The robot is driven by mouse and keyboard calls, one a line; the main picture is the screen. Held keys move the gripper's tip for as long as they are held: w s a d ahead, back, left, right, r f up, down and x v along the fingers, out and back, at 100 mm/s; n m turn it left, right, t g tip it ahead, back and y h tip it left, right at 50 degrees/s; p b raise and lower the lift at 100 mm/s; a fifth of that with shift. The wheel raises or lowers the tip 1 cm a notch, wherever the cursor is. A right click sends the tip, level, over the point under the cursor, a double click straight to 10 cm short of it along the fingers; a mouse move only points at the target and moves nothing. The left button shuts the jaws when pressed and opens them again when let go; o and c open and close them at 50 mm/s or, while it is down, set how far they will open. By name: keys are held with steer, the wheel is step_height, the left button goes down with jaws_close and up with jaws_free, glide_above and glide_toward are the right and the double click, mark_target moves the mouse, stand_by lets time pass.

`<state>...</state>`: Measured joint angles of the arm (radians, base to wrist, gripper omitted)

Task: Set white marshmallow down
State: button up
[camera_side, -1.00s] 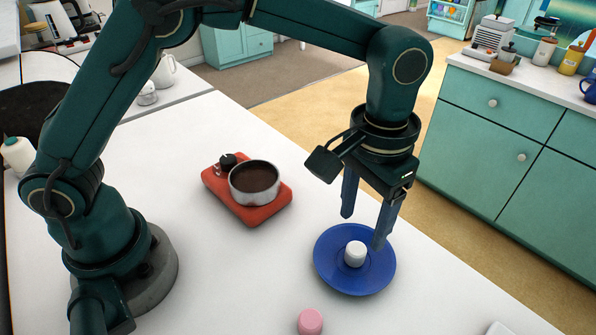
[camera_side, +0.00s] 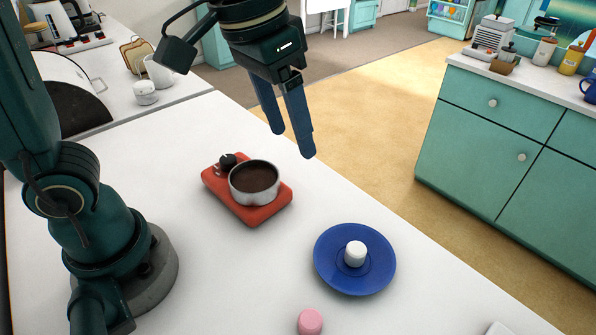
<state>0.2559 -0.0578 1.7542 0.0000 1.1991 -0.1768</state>
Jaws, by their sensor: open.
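The white marshmallow (camera_side: 355,253) stands upright on the blue plate (camera_side: 331,272), near its middle. Nothing touches the marshmallow but the plate. My gripper (camera_side: 292,144) is open and empty, with its fingers pointing down. It hangs high above the counter, up and to the left of the plate in the picture.
A pink marshmallow (camera_side: 310,321) stands on the white counter (camera_side: 220,275) in front of the plate. A red burner (camera_side: 262,213) holds a pan of dark brown contents (camera_side: 254,178). A white object (camera_side: 499,329) is cut off at the lower right. The counter between is clear.

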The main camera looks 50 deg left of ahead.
steer(key=s+a+f+t, duration=0.2)
steer(key=s+a+f, duration=0.1)
steer(key=s+a, duration=0.3)
steer(key=shift+s+a+f+n+t+y, duration=0.2)
steer(key=shift+s+f+n+t+y, duration=0.2)
steer(key=shift+s, duration=0.6)
